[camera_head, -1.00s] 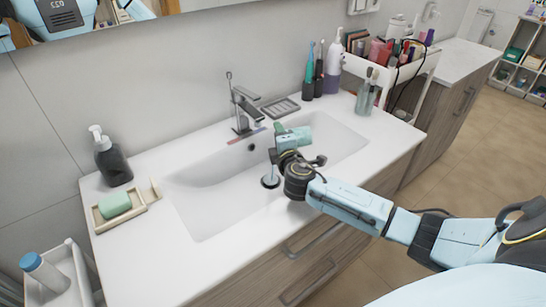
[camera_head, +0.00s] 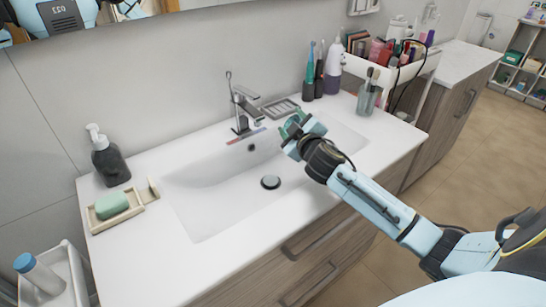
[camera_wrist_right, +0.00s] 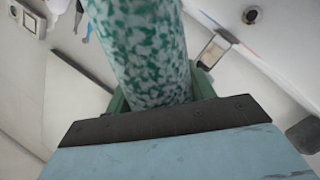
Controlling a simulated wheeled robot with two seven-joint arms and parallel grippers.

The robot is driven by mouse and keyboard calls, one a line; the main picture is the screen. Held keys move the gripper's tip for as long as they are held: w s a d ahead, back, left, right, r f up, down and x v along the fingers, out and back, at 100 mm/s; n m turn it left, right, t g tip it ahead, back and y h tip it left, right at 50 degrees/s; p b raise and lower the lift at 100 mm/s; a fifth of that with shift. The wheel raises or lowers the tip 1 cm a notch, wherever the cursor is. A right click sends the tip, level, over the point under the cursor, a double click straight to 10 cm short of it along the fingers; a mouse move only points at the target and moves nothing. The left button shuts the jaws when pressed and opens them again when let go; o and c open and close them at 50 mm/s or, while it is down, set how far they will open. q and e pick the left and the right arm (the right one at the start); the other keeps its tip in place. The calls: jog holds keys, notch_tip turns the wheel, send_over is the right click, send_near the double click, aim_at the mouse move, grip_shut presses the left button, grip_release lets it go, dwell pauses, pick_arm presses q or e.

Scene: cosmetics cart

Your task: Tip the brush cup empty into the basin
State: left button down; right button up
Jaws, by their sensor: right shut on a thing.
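The brush cup, green with white speckles, is in my right gripper (camera_head: 294,130). In the head view only a small green part of the cup (camera_head: 290,122) shows past the gripper, over the back right of the basin. In the right wrist view the cup (camera_wrist_right: 145,45) fills the upper middle, with the gripper's fingers around it. Its mouth and contents are hidden. The white basin (camera_head: 215,195) lies below, and I see no brushes on its visible floor. My left gripper is not in view.
The faucet (camera_head: 241,110) stands behind the basin, with a small red-and-blue strip (camera_head: 247,134) near its base. A glass with brushes (camera_head: 367,98) stands at the back right. A soap dispenser (camera_head: 109,160) and soap tray (camera_head: 117,219) are at left. The front-left counter is clear.

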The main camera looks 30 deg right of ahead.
jog(key=shift+s+d+f+m+b, duration=0.1)
jog(key=shift+d+f+m+b, duration=0.15)
jog(key=shift+m+b, duration=0.3)
jog(key=d+r+m+p, duration=0.1)
jog(key=s+d+r+m+p, duration=0.1)
jog(key=m, duration=0.1)
jog(key=shift+d+r+t, duration=0.15)
jog(key=shift+d+t, duration=0.15)
jog(key=shift+d, duration=0.05)
jog(key=shift+s+d+f+m+y+p, duration=0.15)
jog(key=shift+d+m, duration=0.3)
jog(key=shift+m, duration=0.15)
jog(key=shift+s+d+f+m+y+p, duration=0.1)
jog(key=shift+s+d+m+y+p, duration=0.05)
jog(key=shift+d+m, duration=0.35)
jog(key=shift+s+d+r+m+t+p, duration=0.25)
jog(key=shift+d+r+m+p, duration=0.2)
jog(key=shift+d+m+p, duration=0.4)
jog(key=shift+m, duration=0.3)
